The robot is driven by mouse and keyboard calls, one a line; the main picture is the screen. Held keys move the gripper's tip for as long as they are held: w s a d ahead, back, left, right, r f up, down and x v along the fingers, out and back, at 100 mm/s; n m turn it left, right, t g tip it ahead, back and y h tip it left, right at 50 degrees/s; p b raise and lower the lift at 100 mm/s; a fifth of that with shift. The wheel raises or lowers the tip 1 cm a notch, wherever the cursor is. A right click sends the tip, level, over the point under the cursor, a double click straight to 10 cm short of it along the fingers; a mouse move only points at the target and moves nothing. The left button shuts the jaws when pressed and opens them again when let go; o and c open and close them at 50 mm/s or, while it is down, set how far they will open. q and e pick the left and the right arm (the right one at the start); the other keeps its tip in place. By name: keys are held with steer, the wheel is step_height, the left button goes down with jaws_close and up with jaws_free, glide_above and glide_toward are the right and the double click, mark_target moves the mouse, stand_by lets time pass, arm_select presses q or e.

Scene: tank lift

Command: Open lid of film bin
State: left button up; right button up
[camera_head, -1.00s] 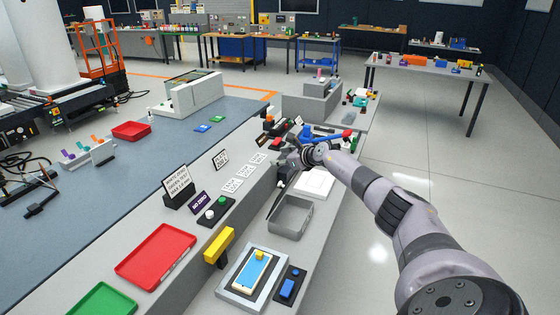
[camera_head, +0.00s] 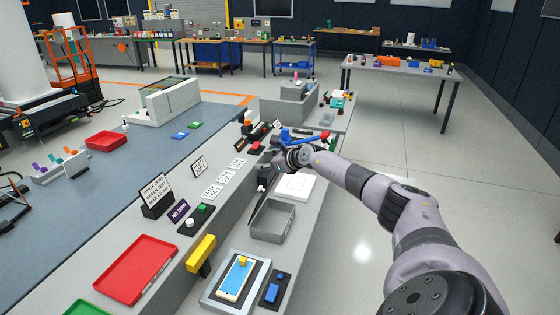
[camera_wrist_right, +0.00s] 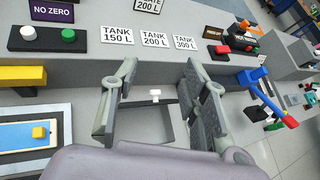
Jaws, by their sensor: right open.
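The film bin seems to be the grey open box (camera_head: 272,237) on the near bench ledge in the head view. Its inside shows. A dark thin panel (camera_head: 259,206), perhaps its lid, stands up along its left side, seen nearly edge-on. My right gripper (camera_head: 266,176) is above the bin's far end, near the panel's upper end. In the right wrist view the jaws (camera_wrist_right: 160,78) are apart, with a small white T-shaped piece (camera_wrist_right: 155,94) showing between them. I cannot tell whether the fingers touch anything. My left gripper is not in view.
A white square plate (camera_head: 297,187) lies beyond the bin, under my right forearm. A blue and yellow device (camera_head: 236,279) and a yellow block (camera_head: 201,252) are nearer. Tank label cards (camera_head: 226,177) and a red-handled blue bar (camera_head: 310,135) are close to the gripper.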

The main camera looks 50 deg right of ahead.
steer(key=v, duration=0.9)
